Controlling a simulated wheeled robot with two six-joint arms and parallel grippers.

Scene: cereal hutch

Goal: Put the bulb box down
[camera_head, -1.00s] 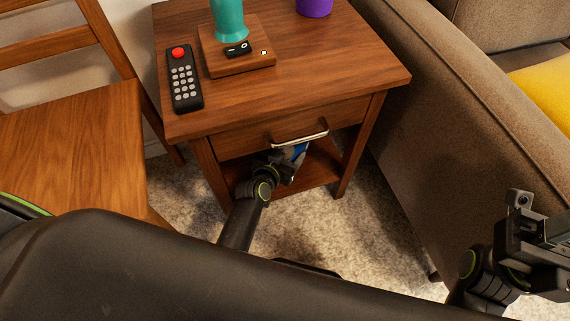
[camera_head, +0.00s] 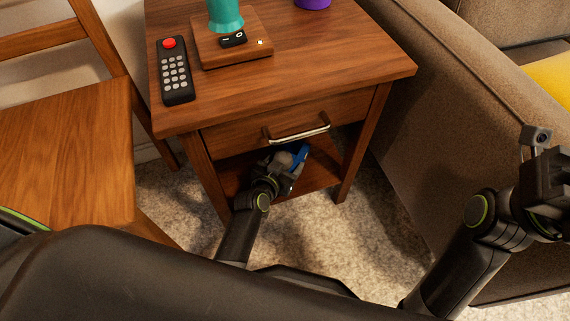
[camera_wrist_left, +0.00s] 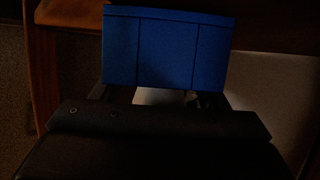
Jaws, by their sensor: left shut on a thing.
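The bulb box (camera_head: 301,154) shows as a small blue patch under the nightstand's drawer in the head view. In the left wrist view its blue face (camera_wrist_left: 167,48) fills the top middle. My left gripper (camera_head: 287,166) is shut on the box, at the nightstand's open lower shelf (camera_head: 315,178). The fingertips are mostly hidden behind the box, and I cannot tell whether the box touches the shelf. My right gripper (camera_head: 555,185) is at the right edge beside the sofa, partly cut off; its jaws are unclear.
The nightstand (camera_head: 330,60) has a closed drawer with a metal handle (camera_head: 298,134) just above my left gripper. A remote (camera_head: 176,72) and a lamp base (camera_head: 232,45) stand on top. A chair (camera_head: 65,150) is at left, a sofa (camera_head: 440,130) at right.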

